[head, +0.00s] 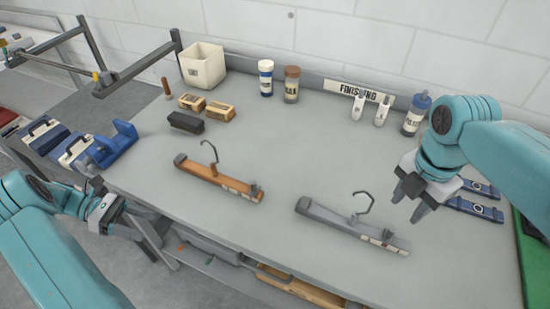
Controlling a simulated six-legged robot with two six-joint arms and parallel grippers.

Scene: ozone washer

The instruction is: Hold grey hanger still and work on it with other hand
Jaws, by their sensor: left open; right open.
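The grey hanger (340,222) lies on the grey workbench (280,140), right of centre, with its metal hook (366,197) standing up from the bar. A brown wooden hanger (220,183) lies to its left, also hook up. My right gripper (406,202) is open and empty above the bench, to the right of the grey hanger's hook and apart from it. My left gripper (110,214) is open and empty off the bench's left front edge, far from the grey hanger.
Brushes and wooden blocks (207,108), a cream bin (202,66) and bottles (291,84) stand towards the back. Blue clamps (118,145) sit at the left edge. Blue tools (475,208) lie on the right beside a green mat (532,262). The bench around both hangers is clear.

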